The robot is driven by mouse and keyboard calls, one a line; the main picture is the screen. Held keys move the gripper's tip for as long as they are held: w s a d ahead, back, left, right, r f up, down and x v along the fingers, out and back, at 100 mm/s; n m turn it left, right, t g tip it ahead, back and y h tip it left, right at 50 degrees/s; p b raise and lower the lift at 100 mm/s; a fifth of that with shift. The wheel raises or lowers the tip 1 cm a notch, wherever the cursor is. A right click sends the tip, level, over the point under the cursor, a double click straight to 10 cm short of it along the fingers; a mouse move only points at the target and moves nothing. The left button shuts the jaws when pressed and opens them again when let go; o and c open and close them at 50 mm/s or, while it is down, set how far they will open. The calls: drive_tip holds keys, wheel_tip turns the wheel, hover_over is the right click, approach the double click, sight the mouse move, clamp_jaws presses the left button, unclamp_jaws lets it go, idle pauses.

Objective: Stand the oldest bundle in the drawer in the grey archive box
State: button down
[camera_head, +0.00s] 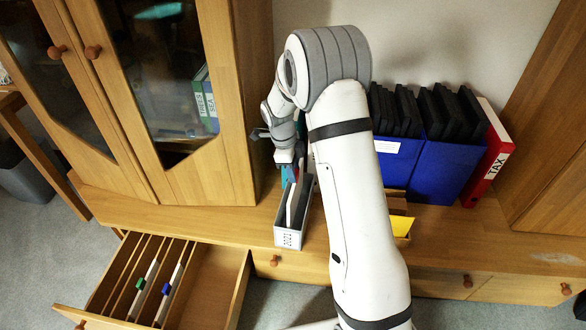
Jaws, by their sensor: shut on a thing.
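The grey archive box (289,239) stands on the low wooden cabinet top, with a number label on its front that I cannot read surely. Several upright files or bundles show inside it. The open drawer (243,283) holds upright bundles between wooden dividers, one with a green clip (140,284) and one with a blue clip (166,289).
A glass-door cabinet (235,110) stands close left of the box. Right of my arm are blue boxes (436,172) of black files, a red TAX binder (490,165) and a yellow item (402,226). The drawer's right part is empty.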

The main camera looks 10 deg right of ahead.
drive_tip(key=b+x, duration=0.1)
drive_tip(key=x, duration=0.1)
drive_tip(key=b+x, duration=0.1)
drive_tip(key=a+b+x, duration=0.1)
drive_tip(key=b+x, duration=0.1)
drive_tip(key=shift+w+f, duration=0.25)
drive_tip(key=shift+f, duration=0.25)
idle(0.6)
drive_tip(key=c, duration=0.9)
unclamp_jaws()
drive_tip(key=shift+o, duration=0.3)
drive_tip(key=o, duration=0.4)
drive_tip(key=shift+r, duration=0.1)
